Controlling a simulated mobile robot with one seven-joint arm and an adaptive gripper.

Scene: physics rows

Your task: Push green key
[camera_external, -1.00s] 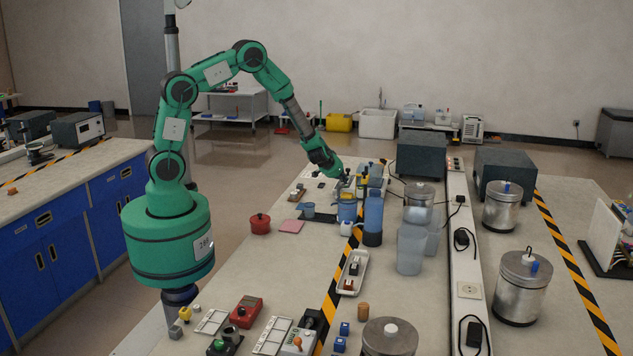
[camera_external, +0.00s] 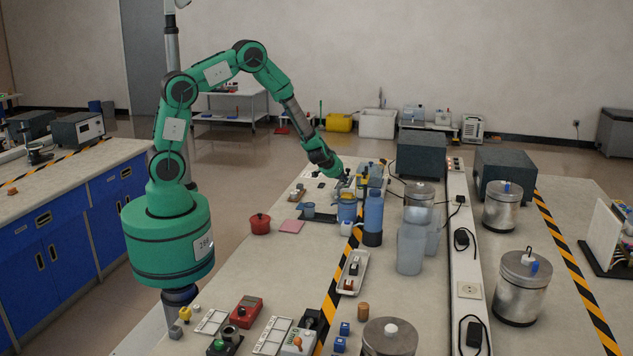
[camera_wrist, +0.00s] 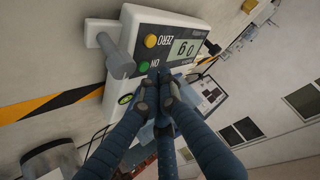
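In the external view, my gripper (camera_external: 344,180) is low over the far part of the bench, and the device's keys cannot be made out.
A grey cylinder (camera_wrist: 117,56) sticks out beside the device. In the external view, a blue bottle (camera_external: 373,213) and dark box (camera_external: 421,154) stand right of my gripper. A red pot (camera_external: 260,224) and pink pad (camera_external: 291,227) lie nearer. Bench space (camera_external: 255,262) is clear at front left.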

